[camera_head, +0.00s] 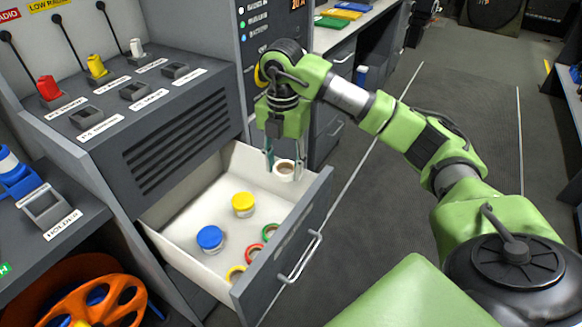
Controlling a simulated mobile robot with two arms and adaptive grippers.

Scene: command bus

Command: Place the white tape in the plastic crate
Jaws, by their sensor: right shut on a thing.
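The white tape (284,175), a small roll with a brown core, is at the back right corner of the open drawer (318,205), near its front panel. My right gripper (283,162) points down and is shut on the white tape. I cannot tell whether the roll still touches the drawer. I see no plastic crate in this view. My left gripper is out of view.
The drawer also holds a yellow roll (243,204), a blue roll (210,238) and several coloured rings (254,252). Its handle (301,256) sticks out. An orange reel (100,303) is at lower left. Dark floor (385,215) is open to the right.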

